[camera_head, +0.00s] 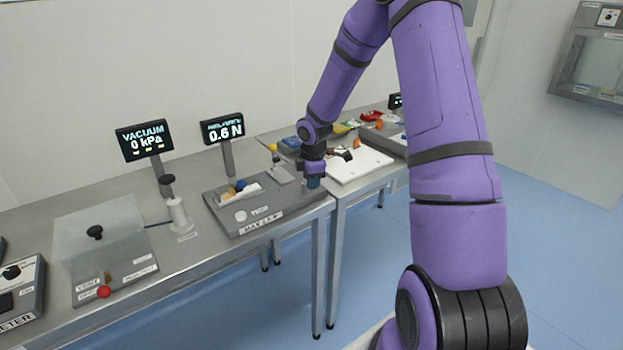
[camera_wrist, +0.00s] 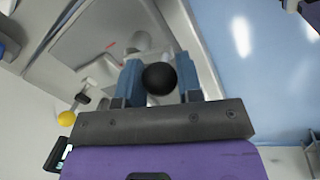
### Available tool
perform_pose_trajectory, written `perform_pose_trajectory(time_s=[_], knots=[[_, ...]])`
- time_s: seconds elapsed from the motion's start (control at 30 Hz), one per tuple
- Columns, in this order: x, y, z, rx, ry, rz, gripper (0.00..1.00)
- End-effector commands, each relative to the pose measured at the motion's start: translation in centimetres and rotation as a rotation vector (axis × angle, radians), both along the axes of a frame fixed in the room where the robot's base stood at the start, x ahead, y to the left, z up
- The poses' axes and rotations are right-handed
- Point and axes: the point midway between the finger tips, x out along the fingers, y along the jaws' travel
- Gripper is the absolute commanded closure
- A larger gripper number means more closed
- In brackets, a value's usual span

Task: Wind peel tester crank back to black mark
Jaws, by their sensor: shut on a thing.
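The peel tester is a grey box (camera_head: 255,222) on the steel bench, with a white round button and a small white part on its top. Its display (camera_head: 222,130) reads 0.6 N. My gripper (camera_head: 313,182) is at the right end of the tester, pointing down. In the wrist view, the blue fingers of my gripper (camera_wrist: 160,82) are closed on a black round crank knob (camera_wrist: 159,78) that sits between them. The rest of the crank is mostly hidden behind the knob and fingers. I cannot make out the black mark in either view.
A vacuum display (camera_head: 145,140) reads 0 kPa, with a clear-lidded vacuum box (camera_head: 105,245) and a white pump (camera_head: 179,215) to the left. A white board (camera_head: 355,163) and coloured packets lie on the bench to the right. A yellow knob (camera_wrist: 67,118) shows in the wrist view.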

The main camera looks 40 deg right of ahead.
Motion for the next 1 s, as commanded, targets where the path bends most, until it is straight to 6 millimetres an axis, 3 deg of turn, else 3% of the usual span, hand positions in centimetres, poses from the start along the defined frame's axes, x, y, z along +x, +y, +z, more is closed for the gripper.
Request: perform_pose_trajectory(time_s=[0.37, 1.0], knots=[[0.3, 1.1, 0.0, -0.003, 0.0, -0.223, 0.9], [2.0, 3.1, 0.0, -0.001, -0.001, -0.833, 0.9]])
